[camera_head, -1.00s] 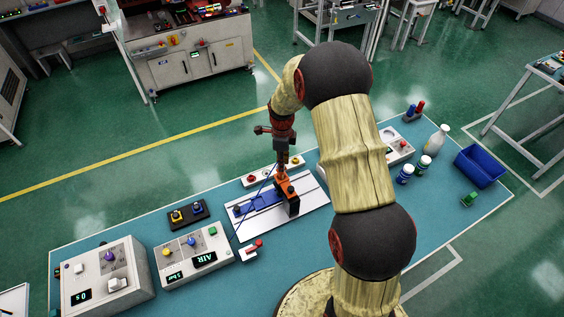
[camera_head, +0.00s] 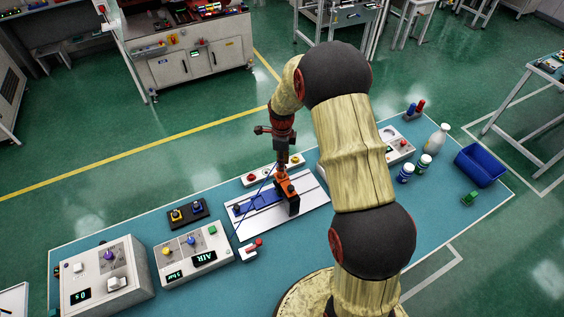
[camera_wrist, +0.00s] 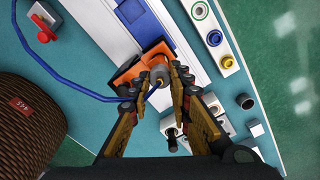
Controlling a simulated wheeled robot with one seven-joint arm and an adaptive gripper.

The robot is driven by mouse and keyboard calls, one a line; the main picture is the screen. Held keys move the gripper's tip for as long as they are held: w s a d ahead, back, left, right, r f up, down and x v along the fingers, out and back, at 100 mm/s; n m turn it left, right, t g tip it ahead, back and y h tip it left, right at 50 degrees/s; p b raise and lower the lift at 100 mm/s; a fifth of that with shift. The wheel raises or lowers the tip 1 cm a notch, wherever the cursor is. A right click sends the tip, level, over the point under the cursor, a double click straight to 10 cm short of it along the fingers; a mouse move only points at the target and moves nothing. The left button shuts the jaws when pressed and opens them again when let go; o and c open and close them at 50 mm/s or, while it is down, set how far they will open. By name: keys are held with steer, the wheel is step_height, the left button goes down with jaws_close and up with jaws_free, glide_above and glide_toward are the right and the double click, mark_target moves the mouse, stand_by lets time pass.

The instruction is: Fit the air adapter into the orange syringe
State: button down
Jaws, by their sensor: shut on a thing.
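My gripper (camera_wrist: 166,82) is shut on the air adapter (camera_wrist: 158,72), a small grey piece between the fingertips in the wrist view. A blue tube (camera_wrist: 78,84) runs from near the adapter and loops to the left. The orange syringe part (camera_wrist: 128,74) lies just beyond the fingertips, on the white fixture (camera_wrist: 110,28). The adapter appears right at the orange part; the fingers hide whether it is seated. In the head view, my gripper (camera_head: 281,167) points down over the orange part (camera_head: 287,187), beside the blue slide (camera_head: 252,204).
An AIR control box (camera_head: 194,255) and a second box with a display (camera_head: 105,277) stand at the left. A red-handled valve (camera_head: 251,250) lies in front of the fixture. Bottles (camera_head: 405,174) and a blue bin (camera_head: 480,166) are at the right.

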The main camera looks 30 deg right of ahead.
steer(key=shift+f, duration=0.15)
steer(key=c, duration=1.6)
jaws_free()
steer(key=shift+o, duration=0.7)
steer(key=o, duration=0.3)
steer(key=shift+r+p, duration=1.85)
steer(key=shift+r, duration=1.7)
steer(key=shift+s+f, duration=0.1)
